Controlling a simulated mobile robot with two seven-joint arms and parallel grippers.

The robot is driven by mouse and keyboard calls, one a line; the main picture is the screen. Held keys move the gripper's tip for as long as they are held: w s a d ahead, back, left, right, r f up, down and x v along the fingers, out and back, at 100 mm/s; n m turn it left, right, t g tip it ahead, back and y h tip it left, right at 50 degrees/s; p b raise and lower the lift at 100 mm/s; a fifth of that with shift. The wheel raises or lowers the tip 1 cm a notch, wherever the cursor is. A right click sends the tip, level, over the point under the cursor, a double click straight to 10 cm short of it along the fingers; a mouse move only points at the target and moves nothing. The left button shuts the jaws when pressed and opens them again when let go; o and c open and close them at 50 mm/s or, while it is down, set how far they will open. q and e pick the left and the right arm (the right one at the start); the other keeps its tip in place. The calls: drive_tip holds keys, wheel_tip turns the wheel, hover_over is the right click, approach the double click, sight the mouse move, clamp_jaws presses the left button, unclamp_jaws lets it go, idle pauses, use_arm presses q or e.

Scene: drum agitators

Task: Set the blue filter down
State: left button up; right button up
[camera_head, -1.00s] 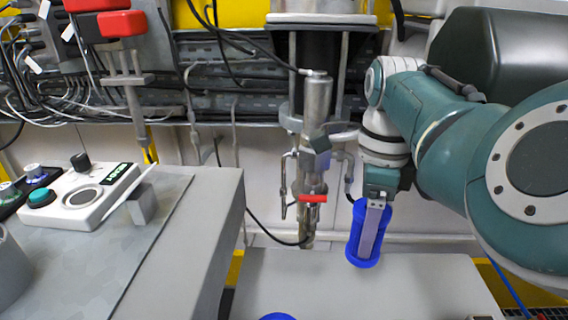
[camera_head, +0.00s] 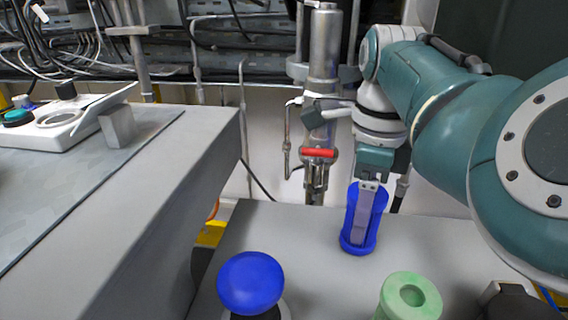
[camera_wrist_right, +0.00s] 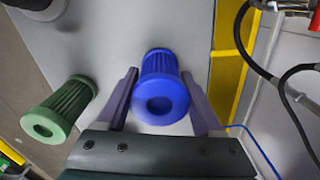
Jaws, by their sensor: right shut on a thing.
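The blue filter (camera_head: 375,218) is upright in my right gripper (camera_head: 362,228), whose fingers lie along its sides. Its lower rim is at or just above the grey table (camera_head: 300,235); I cannot tell if it touches. In the right wrist view, the blue filter (camera_wrist_right: 160,98) sits between the two fingers of my right gripper (camera_wrist_right: 162,82), with its hollow end towards the camera. My left gripper does not show.
A green filter (camera_head: 410,297) stands on the table's near side, and also shows left of the gripper in the wrist view (camera_wrist_right: 60,107). A blue round knob (camera_head: 250,281) is at the front left. A metal pipe with a red-handled valve (camera_head: 318,153) rises behind the table.

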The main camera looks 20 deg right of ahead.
drive_tip(key=shift+f, duration=0.15)
drive_tip(key=o, duration=1.4)
drive_tip(key=shift+c, duration=0.2)
drive_tip(key=shift+r, duration=0.35)
wheel_tip(320, 180, up, 12)
drive_tip(key=shift+f+p, duration=0.15)
drive_tip(key=shift+p, duration=0.7)
